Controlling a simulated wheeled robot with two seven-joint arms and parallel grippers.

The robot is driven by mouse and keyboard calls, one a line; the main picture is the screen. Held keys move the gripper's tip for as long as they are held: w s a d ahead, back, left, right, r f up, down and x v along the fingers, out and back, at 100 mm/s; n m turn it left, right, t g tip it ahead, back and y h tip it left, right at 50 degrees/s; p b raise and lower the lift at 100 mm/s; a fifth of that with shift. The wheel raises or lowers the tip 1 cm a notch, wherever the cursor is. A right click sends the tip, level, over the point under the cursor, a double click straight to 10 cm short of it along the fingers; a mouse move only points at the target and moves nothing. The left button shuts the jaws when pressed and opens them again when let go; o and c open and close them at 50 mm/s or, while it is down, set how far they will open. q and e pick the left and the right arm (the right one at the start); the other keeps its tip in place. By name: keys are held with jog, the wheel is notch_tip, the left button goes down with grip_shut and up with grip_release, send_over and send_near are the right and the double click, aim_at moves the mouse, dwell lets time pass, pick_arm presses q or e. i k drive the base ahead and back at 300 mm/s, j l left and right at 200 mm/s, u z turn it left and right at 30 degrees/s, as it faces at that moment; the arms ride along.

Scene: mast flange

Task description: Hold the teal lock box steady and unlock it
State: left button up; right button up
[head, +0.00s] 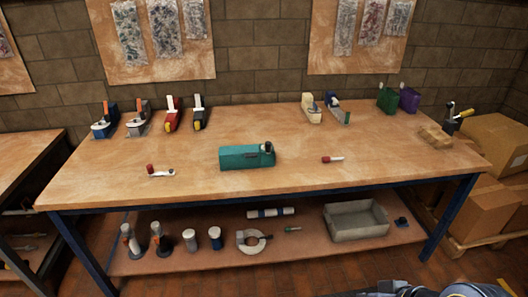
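The teal lock box (240,158) lies on the wooden workbench (215,190), near the middle of its front half. A small black part (267,148) sits at its right end; its details are too small to tell. A small red-handled item (332,159) lies on the bench to the right of the box. Another item with a red end and a pale metal body (159,172) lies to the left. I cannot tell whether either is a key. Neither of my grippers is in view, and nothing is touching the box.
Clamps and tools stand along the back left, including a red one (173,115). A cream tool (311,108), a green box (387,99) and a purple box (409,100) stand at the back right. Wooden blocks (435,137) lie near the right edge. Bench space around the teal box is clear.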

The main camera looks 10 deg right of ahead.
aim_at(267, 145)
jog(key=i+j+z, duration=0.2)
jog(key=i, duration=0.35)
jog(key=i+j+z, duration=0.25)
jog(key=i, duration=0.35)
jog(key=i+j+z, duration=0.2)
jog(key=i+j, duration=0.25)
jog(key=i, duration=0.05)
